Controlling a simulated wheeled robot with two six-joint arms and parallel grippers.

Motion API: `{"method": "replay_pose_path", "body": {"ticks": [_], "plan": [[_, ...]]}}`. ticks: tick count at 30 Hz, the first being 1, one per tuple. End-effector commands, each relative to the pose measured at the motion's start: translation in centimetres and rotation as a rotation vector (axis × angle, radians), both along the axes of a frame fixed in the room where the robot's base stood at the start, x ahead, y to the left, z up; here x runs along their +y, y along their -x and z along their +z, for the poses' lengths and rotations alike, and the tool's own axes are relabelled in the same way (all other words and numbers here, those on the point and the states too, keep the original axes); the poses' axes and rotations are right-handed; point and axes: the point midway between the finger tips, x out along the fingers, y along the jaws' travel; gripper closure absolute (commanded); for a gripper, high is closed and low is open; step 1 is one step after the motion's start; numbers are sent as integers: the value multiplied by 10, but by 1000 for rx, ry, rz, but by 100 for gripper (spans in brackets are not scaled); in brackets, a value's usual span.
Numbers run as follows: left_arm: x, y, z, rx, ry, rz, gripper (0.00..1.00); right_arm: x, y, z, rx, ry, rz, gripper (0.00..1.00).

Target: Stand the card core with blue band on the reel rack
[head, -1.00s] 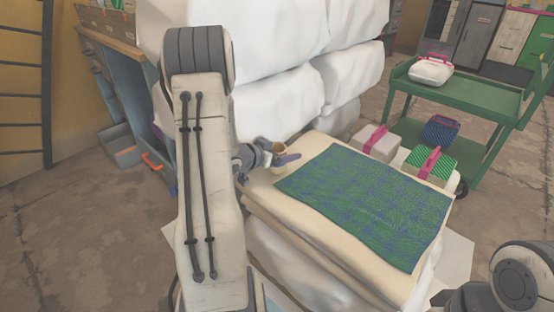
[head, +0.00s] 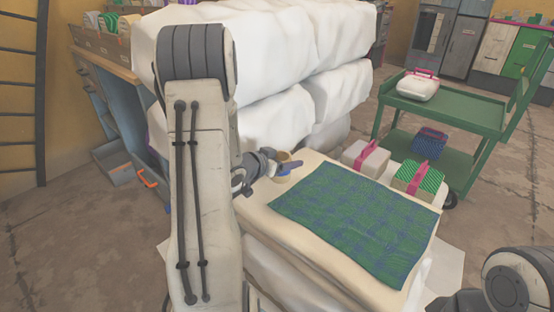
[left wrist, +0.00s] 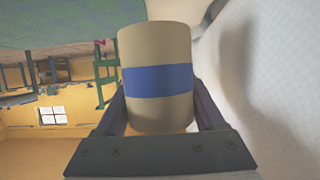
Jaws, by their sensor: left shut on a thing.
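The card core (left wrist: 157,50) is a tan tube with a blue band around its middle and fills the centre of the left wrist view. My left gripper (left wrist: 160,115) is shut on it, with one dark finger on each side. In the head view the left gripper (head: 284,167) shows past my arm, with a small part of the card core (head: 283,157) between its fingers. It is by the back left corner of the cream padded stack. My right arm shows only in part at the lower right of the head view; its gripper is not in view. I cannot make out a reel rack.
White wrapped bales (head: 250,60) stand close behind the left gripper. A green-blue cloth (head: 350,220) lies on the cream stack (head: 270,225). Two strapped packs (head: 366,158) sit beyond it, near a green cart (head: 450,113). A blue-grey bench (head: 112,95) stands left.

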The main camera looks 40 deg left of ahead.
Motion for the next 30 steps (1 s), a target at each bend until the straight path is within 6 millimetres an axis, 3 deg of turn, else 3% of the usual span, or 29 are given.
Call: {"method": "replay_pose_path", "body": {"ticks": [1,6,15,22,30], "plan": [[-15,0,13,-1,-1,-6,93,0,0,9,0,0,0,52],[-50,0,33,-1,-1,-4,93,0,0,20,0,0,0,52],[-77,0,47,0,-1,0,93,0,0,26,0,0,0,52],[-90,-6,43,-3,9,0,93,0,0,26,0,0,0,52],[-155,-26,18,-12,36,24,93,0,0,26,0,0,0,52]]}}
